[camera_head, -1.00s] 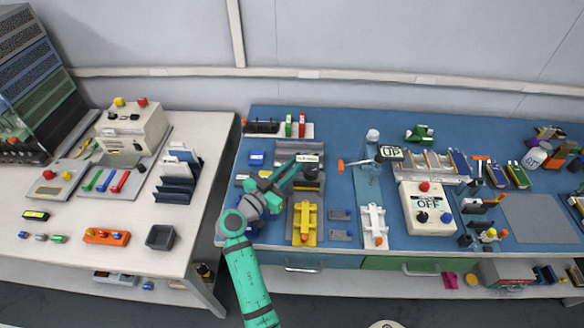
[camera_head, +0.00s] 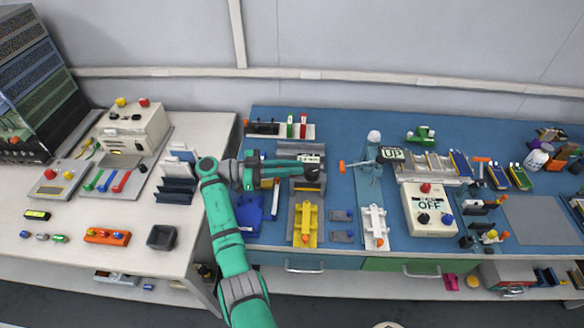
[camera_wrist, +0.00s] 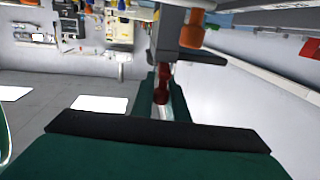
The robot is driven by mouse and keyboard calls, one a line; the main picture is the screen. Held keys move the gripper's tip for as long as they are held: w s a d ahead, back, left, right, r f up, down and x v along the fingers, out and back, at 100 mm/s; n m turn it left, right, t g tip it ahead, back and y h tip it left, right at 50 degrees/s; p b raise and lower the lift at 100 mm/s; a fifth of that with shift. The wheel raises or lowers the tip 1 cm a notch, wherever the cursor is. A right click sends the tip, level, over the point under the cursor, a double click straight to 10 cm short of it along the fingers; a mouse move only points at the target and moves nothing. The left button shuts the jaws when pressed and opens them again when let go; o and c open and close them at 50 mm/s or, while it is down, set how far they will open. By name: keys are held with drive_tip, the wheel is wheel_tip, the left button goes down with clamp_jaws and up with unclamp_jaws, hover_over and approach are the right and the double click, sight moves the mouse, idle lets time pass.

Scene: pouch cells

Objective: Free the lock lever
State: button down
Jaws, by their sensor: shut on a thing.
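In the wrist view, my gripper (camera_wrist: 162,98) has its green fingers closed around a small dark red knob-like piece (camera_wrist: 162,72), which I take to be the lock lever's end. A grey fixture part (camera_wrist: 172,35) with an orange cap (camera_wrist: 191,30) stands just beyond the fingertips. In the head view, my gripper (camera_head: 308,167) lies low and level over the blue bench, reaching right to a dark grey fixture (camera_head: 312,186) behind the yellow fixture (camera_head: 306,222). The red piece and the lever's pivot are hidden in the head view.
A blue block (camera_head: 247,214) lies below my wrist.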

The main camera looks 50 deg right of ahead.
drive_tip(key=shift+d+m+g+y, duration=0.1)
drive_tip(key=shift+m+g+y, duration=0.5)
drive_tip(key=shift+y, duration=0.1)
drive_tip(key=shift+s+y, duration=0.1)
drive_tip(key=shift+y, duration=0.2)
drive_tip(key=c, duration=1.7)
unclamp_jaws()
drive_tip(key=shift+c, duration=0.2)
